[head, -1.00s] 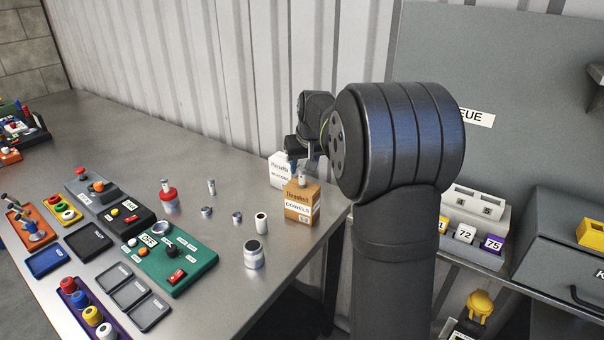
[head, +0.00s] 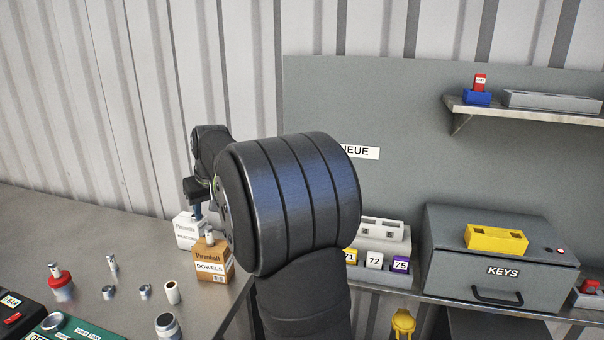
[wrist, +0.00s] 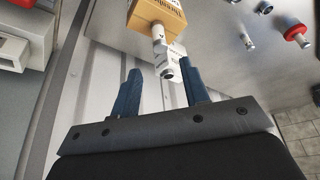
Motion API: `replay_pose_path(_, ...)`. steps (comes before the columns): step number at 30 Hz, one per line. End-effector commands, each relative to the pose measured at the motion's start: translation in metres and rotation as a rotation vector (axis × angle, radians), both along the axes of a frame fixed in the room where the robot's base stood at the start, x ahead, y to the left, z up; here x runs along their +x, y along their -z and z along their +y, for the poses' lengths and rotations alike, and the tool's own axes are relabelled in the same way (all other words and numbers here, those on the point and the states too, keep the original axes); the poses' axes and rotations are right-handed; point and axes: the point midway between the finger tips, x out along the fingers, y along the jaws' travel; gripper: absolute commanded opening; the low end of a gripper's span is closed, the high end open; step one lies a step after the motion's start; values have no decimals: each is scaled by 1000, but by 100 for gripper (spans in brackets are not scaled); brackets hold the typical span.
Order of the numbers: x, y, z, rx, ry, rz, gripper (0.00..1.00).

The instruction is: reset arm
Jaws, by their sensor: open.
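My gripper (wrist: 162,92) shows in the wrist view with its two blue fingers apart and nothing between them. The brown dowels box (wrist: 158,14) and the white box (wrist: 172,60) lie beyond the fingertips in that view. In the head view my gripper (head: 197,208) is partly hidden by my arm and hangs close above the white box (head: 188,232). The brown dowels box (head: 212,262) stands just in front of the white box, with a pale peg (head: 209,238) at its top. I cannot tell whether the gripper touches the white box.
At the right are a keys box (head: 495,275), a rack of numbered tags (head: 380,262) and a wall shelf (head: 530,110). The corrugated wall (head: 90,110) is close behind.

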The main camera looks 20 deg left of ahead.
Motion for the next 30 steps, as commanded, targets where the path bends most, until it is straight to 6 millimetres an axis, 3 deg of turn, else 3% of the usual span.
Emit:
replay_pose_path(17,25,104,33,-3,-1,3,42)
replay_pose_path(24,25,74,33,1,0,-1,42)
replay_pose_path(30,25,65,33,0,0,0,42)
